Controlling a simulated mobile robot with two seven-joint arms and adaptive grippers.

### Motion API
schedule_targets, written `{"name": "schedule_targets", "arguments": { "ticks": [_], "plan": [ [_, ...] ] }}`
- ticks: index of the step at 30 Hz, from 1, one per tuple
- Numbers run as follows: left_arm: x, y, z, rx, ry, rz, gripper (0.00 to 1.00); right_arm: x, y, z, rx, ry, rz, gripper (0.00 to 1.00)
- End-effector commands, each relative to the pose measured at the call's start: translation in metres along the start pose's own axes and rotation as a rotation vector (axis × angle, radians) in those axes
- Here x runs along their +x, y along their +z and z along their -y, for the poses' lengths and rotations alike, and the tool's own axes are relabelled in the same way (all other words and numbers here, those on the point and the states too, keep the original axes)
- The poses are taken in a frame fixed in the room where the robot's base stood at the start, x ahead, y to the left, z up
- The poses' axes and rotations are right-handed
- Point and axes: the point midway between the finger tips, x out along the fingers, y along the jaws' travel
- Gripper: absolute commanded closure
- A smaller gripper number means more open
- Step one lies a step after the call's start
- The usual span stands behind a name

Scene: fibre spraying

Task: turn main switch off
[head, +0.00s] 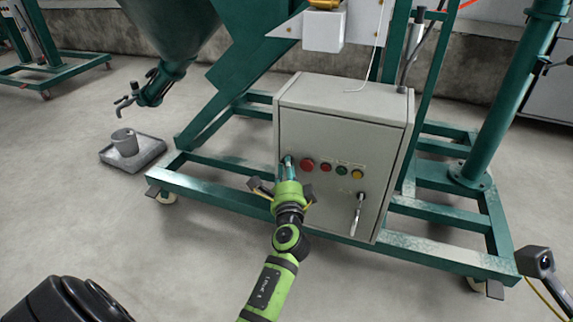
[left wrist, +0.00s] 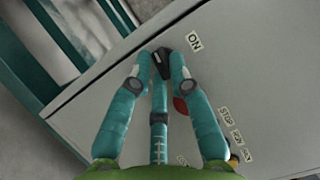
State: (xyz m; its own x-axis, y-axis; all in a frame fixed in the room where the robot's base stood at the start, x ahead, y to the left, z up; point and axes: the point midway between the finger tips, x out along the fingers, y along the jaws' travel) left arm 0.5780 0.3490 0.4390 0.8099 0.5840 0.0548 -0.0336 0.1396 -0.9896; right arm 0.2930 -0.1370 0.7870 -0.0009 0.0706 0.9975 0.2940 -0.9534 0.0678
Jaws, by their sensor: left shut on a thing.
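The main switch (left wrist: 161,58) is a small black knob on the front of a grey control box (head: 345,118). An "ON" label (left wrist: 194,41) is beside it in the left wrist view. My left gripper (head: 287,163) is at the upper left of the box front, with its teal fingers reaching the panel. In the left wrist view the fingers (left wrist: 160,66) are closed around the knob. In the head view the fingers largely hide the knob. My right gripper's fingers are not in view.
A red button (head: 307,164) and several smaller coloured buttons sit right of the switch. A key-like handle (head: 357,214) sticks out lower on the box. The green frame (head: 330,238) surrounds the box. A grey bucket (head: 124,142) stands on a tray at left. Floor in front is clear.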

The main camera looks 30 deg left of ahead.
Motion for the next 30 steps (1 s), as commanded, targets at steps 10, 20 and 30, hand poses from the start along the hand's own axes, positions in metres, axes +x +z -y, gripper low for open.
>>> {"name": "schedule_targets", "arguments": {
  "ticks": [10,20,30],
  "plan": [
    [-0.0005,-0.0009,0.0021,-0.128,0.054,-0.001,1.00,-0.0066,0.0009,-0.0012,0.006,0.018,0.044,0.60],
    [-0.0006,-0.0011,0.0009,-0.151,0.063,-0.001,1.00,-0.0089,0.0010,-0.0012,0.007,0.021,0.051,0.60],
    [-0.0005,-0.0010,0.0009,-0.150,0.062,-0.001,0.70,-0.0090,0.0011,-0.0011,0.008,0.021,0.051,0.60]
  ]
}}
